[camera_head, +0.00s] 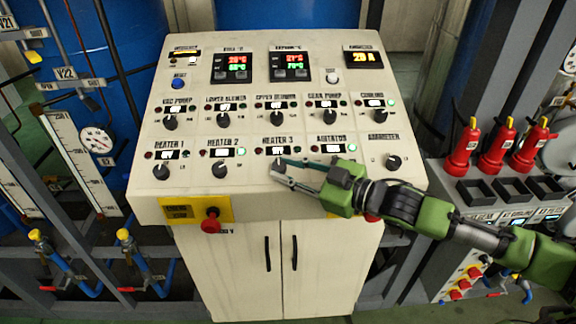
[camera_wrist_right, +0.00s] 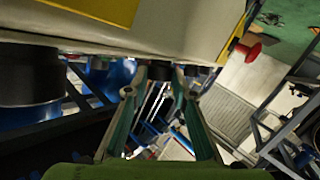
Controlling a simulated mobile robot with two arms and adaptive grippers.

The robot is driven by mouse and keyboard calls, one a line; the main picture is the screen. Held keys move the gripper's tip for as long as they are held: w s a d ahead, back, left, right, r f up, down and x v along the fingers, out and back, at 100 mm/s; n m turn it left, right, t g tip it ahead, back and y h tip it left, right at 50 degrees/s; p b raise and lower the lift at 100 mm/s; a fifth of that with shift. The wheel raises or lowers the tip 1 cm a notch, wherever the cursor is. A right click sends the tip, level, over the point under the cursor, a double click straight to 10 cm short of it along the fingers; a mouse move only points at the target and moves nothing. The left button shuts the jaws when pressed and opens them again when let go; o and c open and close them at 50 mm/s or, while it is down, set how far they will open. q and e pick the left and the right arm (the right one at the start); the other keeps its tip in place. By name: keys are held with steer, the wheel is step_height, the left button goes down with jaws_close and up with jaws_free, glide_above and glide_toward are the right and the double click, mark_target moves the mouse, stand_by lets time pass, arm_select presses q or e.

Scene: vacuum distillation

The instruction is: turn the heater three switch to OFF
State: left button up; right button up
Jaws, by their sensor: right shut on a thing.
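The heater three switch (camera_head: 278,164) is a dark round knob under the HEATER 3 label, in the lower row of the cream control panel (camera_head: 350,186). My right gripper (camera_head: 279,171) reaches in from the right, its two fingers around this knob and shut on it. The fingers partly cover the knob, so I cannot read its pointer. In the right wrist view the fingertips (camera_wrist_right: 160,92) stand either side of a small dark knob (camera_wrist_right: 160,72) under the panel face. My left gripper is not in view.
A red emergency button (camera_head: 211,221) sticks out at the panel's lower left. Red-topped devices (camera_head: 465,147) stand at the right.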

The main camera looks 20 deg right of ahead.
stand_by(0.4)
steer(key=o, duration=1.1)
steer(key=shift+v, duration=1.75)
glide_toward(285, 170)
steer(key=shift+v, duration=1.35)
steer(key=shift+d, duration=0.1)
